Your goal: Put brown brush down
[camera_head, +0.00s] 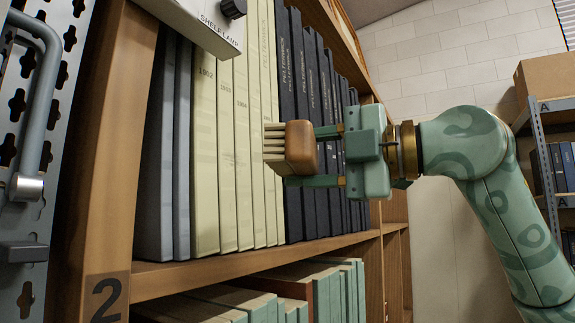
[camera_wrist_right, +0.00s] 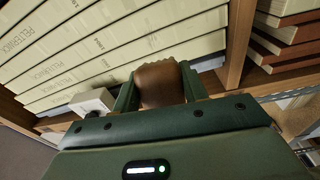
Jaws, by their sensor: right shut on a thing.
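The brown brush (camera_head: 302,148) has a rounded brown body and pale bristles that point left, toward the cream book spines, in the head view. My right gripper (camera_head: 318,156) is shut on the brush body, with one green finger above and one below it. In the right wrist view the brush (camera_wrist_right: 160,84) sits between the fingers of the gripper (camera_wrist_right: 160,92), close in front of the shelved books. I cannot tell whether the bristles touch the spines. My left gripper is not in view.
Cream books (camera_head: 228,150) and dark books (camera_head: 310,90) fill the wooden shelf (camera_head: 200,270). A metal rack (camera_head: 548,150) with a cardboard box (camera_head: 548,77) stands at right.

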